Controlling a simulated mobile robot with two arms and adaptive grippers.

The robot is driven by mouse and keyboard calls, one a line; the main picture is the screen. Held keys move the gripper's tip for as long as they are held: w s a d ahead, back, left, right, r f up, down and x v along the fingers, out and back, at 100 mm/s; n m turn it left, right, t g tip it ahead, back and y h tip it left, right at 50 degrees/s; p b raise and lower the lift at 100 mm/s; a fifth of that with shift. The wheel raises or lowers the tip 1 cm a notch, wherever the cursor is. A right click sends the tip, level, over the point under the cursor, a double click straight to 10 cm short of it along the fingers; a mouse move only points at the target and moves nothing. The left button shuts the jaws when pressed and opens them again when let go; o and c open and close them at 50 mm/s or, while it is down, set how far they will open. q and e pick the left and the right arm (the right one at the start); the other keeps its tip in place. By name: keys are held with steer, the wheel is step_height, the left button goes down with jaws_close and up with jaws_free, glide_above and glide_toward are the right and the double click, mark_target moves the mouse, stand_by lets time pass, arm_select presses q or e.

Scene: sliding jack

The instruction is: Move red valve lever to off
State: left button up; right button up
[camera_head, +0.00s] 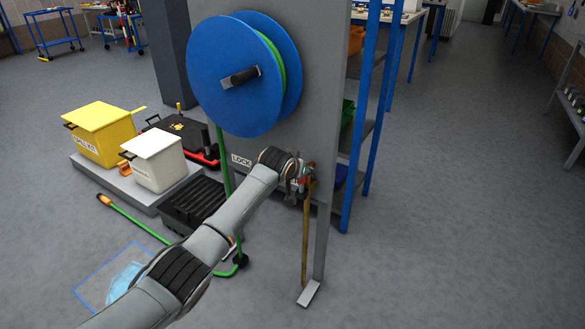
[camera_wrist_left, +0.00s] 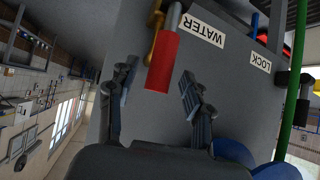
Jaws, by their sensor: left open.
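The red valve lever (camera_wrist_left: 163,62) shows in the left wrist view as a red sleeve on a grey bar, beside the brass valve body and the WATER label (camera_wrist_left: 201,31). My left gripper (camera_wrist_left: 159,73) is open, with one finger on either side of the lever and visible gaps between. In the head view my left gripper (camera_head: 297,184) is at the grey panel's right part, and it and the wrist hide most of the valve. A brass pipe (camera_head: 305,240) runs down from there. My right gripper is not in view.
The grey panel (camera_head: 325,150) carries a big blue hose reel (camera_head: 225,75) with a green hose. A LOCK label (camera_head: 241,161) is left of the wrist. Blue-framed shelves (camera_head: 365,150) stand behind. Yellow (camera_head: 100,130) and white bins (camera_head: 155,158) stand left. The floor at right is clear.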

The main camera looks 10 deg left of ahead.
arm_select(q)
steer(key=v, duration=0.8)
steer(key=s+a+f+g, duration=0.2)
steer(key=s+f, duration=0.9)
steer(key=f, duration=0.5)
steer(key=s+a+f+g, duration=0.1)
steer(key=s+f+g, duration=0.1)
steer(key=s+f, duration=1.25)
steer(key=s+a+f+g, duration=0.1)
steer(key=s+f, duration=0.4)
steer(key=s, duration=0.4)
steer(key=s+a+f+g+y, duration=0.1)
steer(key=s+a+f+g, duration=0.1)
steer(key=s+f, duration=0.5)
steer(key=s+a+f+g, duration=0.1)
steer(key=s+f, duration=0.3)
steer(key=s, duration=0.6)
steer(key=s+a+r+g+p, duration=0.1)
steer(key=s+a+p, duration=0.1)
steer(key=s+p, duration=1.2)
steer(key=shift+s+a+r+m+y+p, duration=0.3)
steer(key=shift+a+p, duration=0.1)
steer(key=shift+p, duration=0.35)
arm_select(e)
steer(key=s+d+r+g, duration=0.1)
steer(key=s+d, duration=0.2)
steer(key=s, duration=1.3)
